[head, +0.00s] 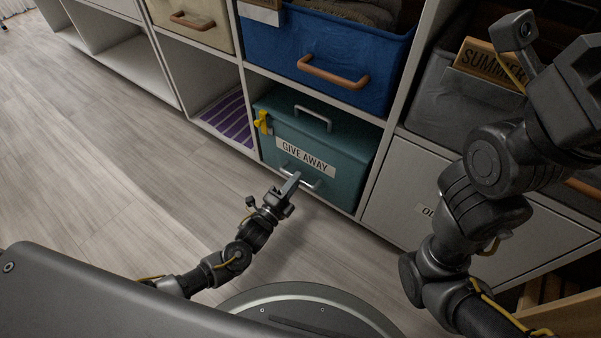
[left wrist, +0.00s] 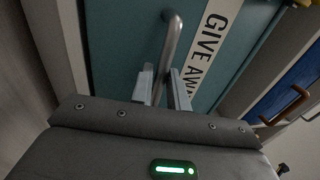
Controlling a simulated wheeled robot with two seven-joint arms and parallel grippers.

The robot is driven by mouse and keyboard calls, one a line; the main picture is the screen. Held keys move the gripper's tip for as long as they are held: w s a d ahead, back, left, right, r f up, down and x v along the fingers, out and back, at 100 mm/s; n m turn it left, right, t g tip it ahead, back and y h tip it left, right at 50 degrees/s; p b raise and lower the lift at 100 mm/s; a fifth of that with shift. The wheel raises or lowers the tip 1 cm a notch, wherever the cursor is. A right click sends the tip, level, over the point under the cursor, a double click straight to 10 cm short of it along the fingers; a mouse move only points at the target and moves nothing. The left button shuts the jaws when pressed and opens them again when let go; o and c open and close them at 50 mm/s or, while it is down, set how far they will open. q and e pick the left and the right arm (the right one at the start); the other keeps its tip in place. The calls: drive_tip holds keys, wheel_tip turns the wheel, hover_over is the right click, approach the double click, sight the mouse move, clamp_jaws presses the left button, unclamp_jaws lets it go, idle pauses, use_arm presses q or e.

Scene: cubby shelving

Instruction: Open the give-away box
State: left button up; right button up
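The teal give-away box (head: 345,150) sits in a lower cubby, with a white GIVE AWAY label (head: 305,158) on its front. It has a grey upper handle (head: 314,117) and a grey lower front handle (head: 314,184). My left gripper (head: 291,184) is at the lower handle. In the left wrist view, the handle bar (left wrist: 171,45) passes between the two fingers (left wrist: 162,90), which lie close against it on both sides. The box appears closed. My right gripper's body (head: 570,95) is at the upper right; its fingers do not show.
A yellow clip (head: 263,122) is at the box's left edge. A blue bin (head: 325,50) is above it and a purple striped item (head: 228,120) lies in the cubby to the left. A white panel (head: 470,205) is to the right. The wooden floor (head: 110,170) at left is clear.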

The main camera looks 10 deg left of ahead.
use_arm(q)
drive_tip(key=shift+w+d+r, duration=0.15)
drive_tip(key=shift+w+d, duration=0.05)
drive_tip(key=shift+w, duration=0.4)
clamp_jaws()
